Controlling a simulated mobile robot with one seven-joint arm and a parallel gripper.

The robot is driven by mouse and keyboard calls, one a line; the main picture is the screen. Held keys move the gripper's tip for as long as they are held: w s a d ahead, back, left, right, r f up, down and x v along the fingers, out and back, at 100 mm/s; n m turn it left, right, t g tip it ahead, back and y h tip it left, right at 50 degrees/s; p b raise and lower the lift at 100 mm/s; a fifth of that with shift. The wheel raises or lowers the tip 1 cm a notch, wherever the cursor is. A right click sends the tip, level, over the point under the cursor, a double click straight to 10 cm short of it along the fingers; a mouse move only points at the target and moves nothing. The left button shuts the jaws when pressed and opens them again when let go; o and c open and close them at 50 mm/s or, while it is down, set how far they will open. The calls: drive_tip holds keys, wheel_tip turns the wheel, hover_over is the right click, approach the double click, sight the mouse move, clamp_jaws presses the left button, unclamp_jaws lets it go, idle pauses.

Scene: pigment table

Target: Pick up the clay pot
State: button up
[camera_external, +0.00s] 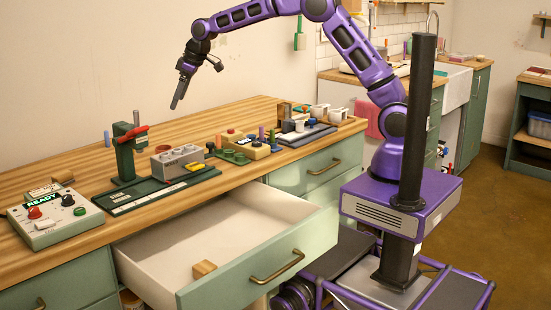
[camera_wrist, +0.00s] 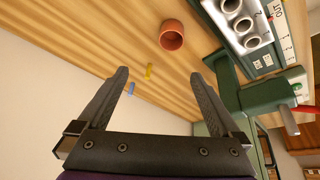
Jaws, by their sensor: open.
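The clay pot (camera_wrist: 172,35) is a small reddish-brown cup with an open mouth. In the wrist view it stands on the wooden tabletop at top centre, beyond my fingertips and beside the grey block with round holes. In the external view the pot is mostly hidden; a small brownish patch behind the grey block may be part of it. My gripper (camera_wrist: 159,75) is open, with nothing between its fingers. In the external view my gripper (camera_external: 177,104) hangs above the back part of the table, apart from everything on it.
The grey holed block (camera_external: 177,160) and a green press (camera_external: 126,155) with a red lever stand near the pot. A blue peg (camera_external: 107,139) is at the back. A control box (camera_external: 54,218) sits at left. A drawer (camera_external: 215,240) is open in front, holding a wooden block (camera_external: 204,269).

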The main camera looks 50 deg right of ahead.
drive_tip(key=shift+g, duration=0.4)
drive_tip(key=x, duration=0.4)
drive_tip(key=s+x, duration=0.1)
drive_tip(key=x, duration=0.4)
drive_tip(key=s+a+x, duration=0.1)
drive_tip(key=x, duration=0.3)
drive_tip(key=shift+w+f, duration=0.1)
drive_tip(key=shift+f, duration=0.25)
drive_tip(key=shift+x, duration=2.8)
drive_tip(key=c, duration=1.5)
